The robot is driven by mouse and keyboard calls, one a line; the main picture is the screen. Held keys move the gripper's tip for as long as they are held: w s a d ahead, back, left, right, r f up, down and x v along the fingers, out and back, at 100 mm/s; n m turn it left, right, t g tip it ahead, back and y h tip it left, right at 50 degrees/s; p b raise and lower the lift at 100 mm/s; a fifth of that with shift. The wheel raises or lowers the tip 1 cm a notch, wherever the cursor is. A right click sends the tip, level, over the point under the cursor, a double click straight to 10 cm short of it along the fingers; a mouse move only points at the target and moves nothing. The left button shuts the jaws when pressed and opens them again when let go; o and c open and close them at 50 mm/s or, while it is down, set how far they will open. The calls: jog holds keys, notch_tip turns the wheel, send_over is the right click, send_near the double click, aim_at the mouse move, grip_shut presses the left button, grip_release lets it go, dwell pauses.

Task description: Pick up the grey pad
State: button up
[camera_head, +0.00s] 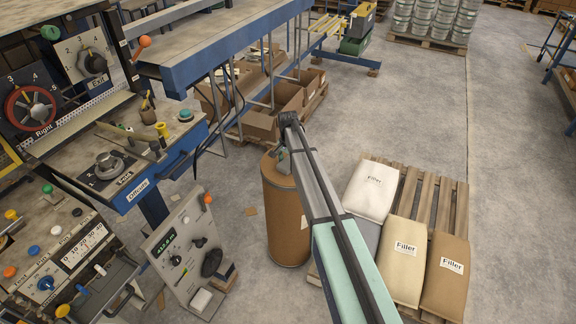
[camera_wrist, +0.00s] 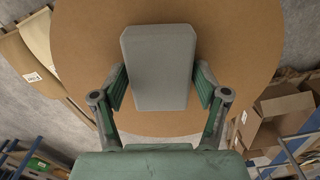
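The grey pad (camera_wrist: 160,60), a slab with bevelled corners, lies on the round brown top of a drum (camera_wrist: 238,50) in the wrist view. My gripper (camera_wrist: 161,86) is over it, with one green finger along each side edge. The fingers are spread wide, very close to the pad's sides; whether they touch it I cannot tell. In the head view my gripper (camera_head: 282,160) is down at the top of the brown drum (camera_head: 287,225). My arm hides most of the drum top there, and the pad is not clear.
A pallet (camera_head: 445,200) with filler bags (camera_head: 371,190) stands right of the drum. Open cardboard boxes (camera_head: 262,126) are behind it. A grey control panel (camera_head: 185,250) and a workbench with knobs stand on the left.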

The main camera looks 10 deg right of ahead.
aim_at(288, 162)
jog(key=c, duration=0.4)
jog(key=shift+r, duration=0.1)
notch_tip(288, 162, up, 20)
jog(key=b, duration=0.5)
jog(key=shift+o, duration=1.4)
jog(key=shift+c, duration=1.2)
